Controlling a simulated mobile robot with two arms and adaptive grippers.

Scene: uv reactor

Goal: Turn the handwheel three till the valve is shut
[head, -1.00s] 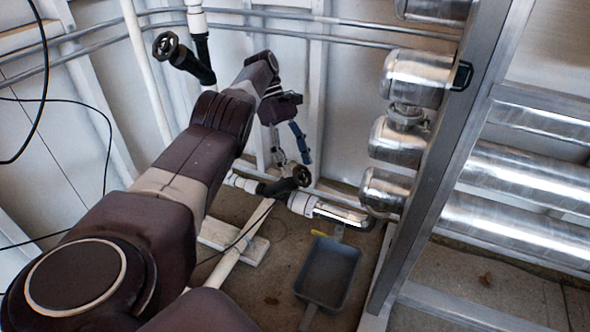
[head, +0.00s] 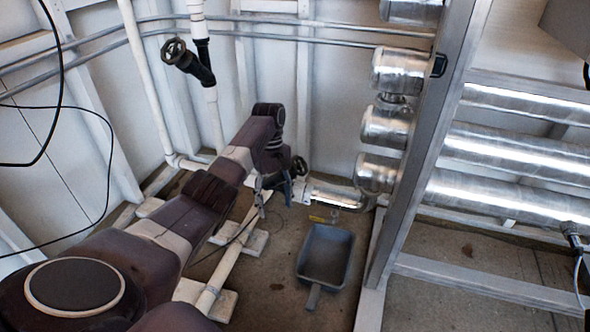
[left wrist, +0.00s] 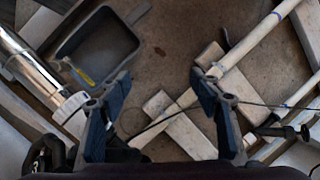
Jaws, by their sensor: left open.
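A dark handwheel (head: 300,166) sits on the low pipe near the floor, close to my left gripper. Part of a dark handwheel (left wrist: 45,155) also shows at the lower left edge of the left wrist view. Another dark handwheel (head: 174,50) is on a valve (head: 195,66) on the upright pipe at the upper left. My left gripper (head: 281,188) is just left of and below the low wheel, partly hidden by my arm. In the left wrist view its blue-padded fingers (left wrist: 160,82) are apart with nothing between them.
A grey dustpan (head: 327,255) lies on the floor (head: 265,290). White pipes on blocks (head: 234,255) run beneath my left arm. A metal frame (head: 425,150) and shiny pipes (head: 510,150) stand to the right. A black cable hangs at the left.

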